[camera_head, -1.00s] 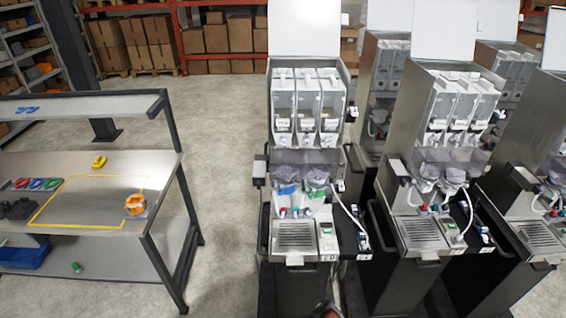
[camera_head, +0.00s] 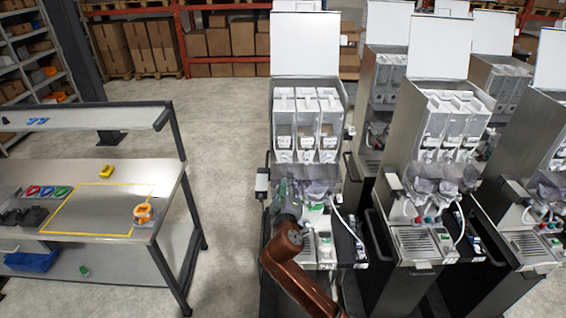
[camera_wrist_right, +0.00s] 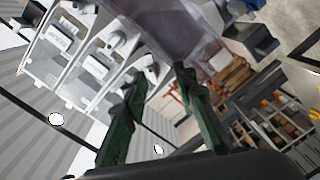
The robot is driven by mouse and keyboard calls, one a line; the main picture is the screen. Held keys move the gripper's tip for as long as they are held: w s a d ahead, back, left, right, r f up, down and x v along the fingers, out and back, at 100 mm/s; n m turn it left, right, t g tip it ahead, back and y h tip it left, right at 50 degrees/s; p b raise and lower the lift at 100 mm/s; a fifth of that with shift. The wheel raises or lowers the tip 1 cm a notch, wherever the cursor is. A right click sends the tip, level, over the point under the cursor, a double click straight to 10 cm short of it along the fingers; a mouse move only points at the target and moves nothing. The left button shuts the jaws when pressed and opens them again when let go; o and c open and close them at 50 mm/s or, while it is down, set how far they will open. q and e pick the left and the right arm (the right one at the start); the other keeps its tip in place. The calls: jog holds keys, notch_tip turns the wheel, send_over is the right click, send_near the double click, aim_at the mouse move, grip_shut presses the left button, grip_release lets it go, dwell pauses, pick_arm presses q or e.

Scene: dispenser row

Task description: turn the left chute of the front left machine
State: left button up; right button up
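The front left machine (camera_head: 350,115) has three white canisters side by side, with a pale spout under each. I take the left chute (camera_head: 283,156) to be the spout under the left canister; it looks small and its angle is unclear. My right gripper (camera_head: 281,188) is below it, in front of the machine, with my brown arm reaching up from below. In the right wrist view the two dark green fingers (camera_wrist_right: 160,75) are apart with nothing between them. Pale spouts (camera_wrist_right: 116,42) and canisters lie beyond the fingertips. My left gripper is not in view.
A clear hopper (camera_wrist_right: 180,25) hangs close to the fingers in the right wrist view. More machines (camera_head: 440,130) stand to the right. A workbench (camera_head: 110,255) with a yellow-taped area is at left, with open floor (camera_head: 225,150) between.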

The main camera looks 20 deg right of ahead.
aim_at(283, 162)
jog(key=shift+t, duration=0.4)
jog(key=w, duration=0.2)
jog(key=w+r+p, duration=0.1)
jog(key=w, duration=0.2)
jog(key=w+d+r, duration=0.1)
jog(key=w, duration=0.2)
jog(key=shift+d+r+p, duration=0.1)
jog(key=shift+r+p, duration=0.15)
jog(key=shift+p, duration=0.05)
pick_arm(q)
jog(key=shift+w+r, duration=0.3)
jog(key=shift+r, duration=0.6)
pick_arm(e)
jog(key=shift+c, duration=0.7)
grip_shut()
